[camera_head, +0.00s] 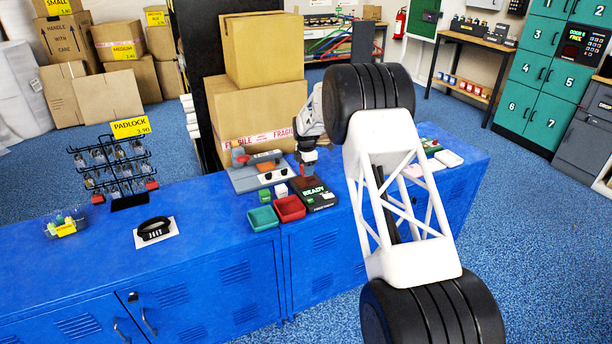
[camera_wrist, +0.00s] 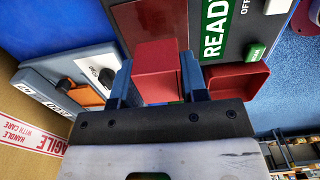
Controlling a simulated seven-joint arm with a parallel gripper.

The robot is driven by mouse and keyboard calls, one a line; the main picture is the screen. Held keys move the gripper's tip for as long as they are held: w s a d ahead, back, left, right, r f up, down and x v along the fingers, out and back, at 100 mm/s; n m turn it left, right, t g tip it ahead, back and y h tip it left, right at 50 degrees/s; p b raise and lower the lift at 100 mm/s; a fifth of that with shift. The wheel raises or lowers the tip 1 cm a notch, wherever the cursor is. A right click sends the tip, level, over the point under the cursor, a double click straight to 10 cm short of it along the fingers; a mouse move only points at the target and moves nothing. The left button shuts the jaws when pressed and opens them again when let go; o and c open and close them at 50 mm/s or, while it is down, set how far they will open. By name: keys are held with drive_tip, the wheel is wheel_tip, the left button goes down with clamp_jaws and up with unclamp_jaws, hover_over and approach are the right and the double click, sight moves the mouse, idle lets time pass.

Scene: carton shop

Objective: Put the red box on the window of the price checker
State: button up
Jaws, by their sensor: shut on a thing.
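My gripper (camera_wrist: 157,84) is shut on the red box (camera_wrist: 155,62), its two blue-grey fingers on either side of it. In the head view my gripper (camera_head: 306,163) is over the counter, by the price checker (camera_head: 321,201). The price checker is a dark unit with a green READY display. In the wrist view a dark red panel (camera_wrist: 150,18), likely its window, shows beyond the red box, left of the READY display (camera_wrist: 214,28). I cannot tell whether the box touches it.
A red tray (camera_head: 290,209) and a green tray (camera_head: 263,218) stand left of the price checker. A grey device with an orange part (camera_head: 266,158) and cartons (camera_head: 250,112) are behind. A padlock rack (camera_head: 113,165) stands at the left.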

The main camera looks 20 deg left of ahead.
drive_tip(key=shift+w+a, duration=0.15)
drive_tip(key=shift+w, duration=0.1)
drive_tip(key=shift+f, duration=1.75)
drive_tip(key=shift+f, duration=0.15)
drive_tip(key=o, duration=1)
wheel_tip(320, 180, up, 12)
drive_tip(key=shift+r, duration=0.15)
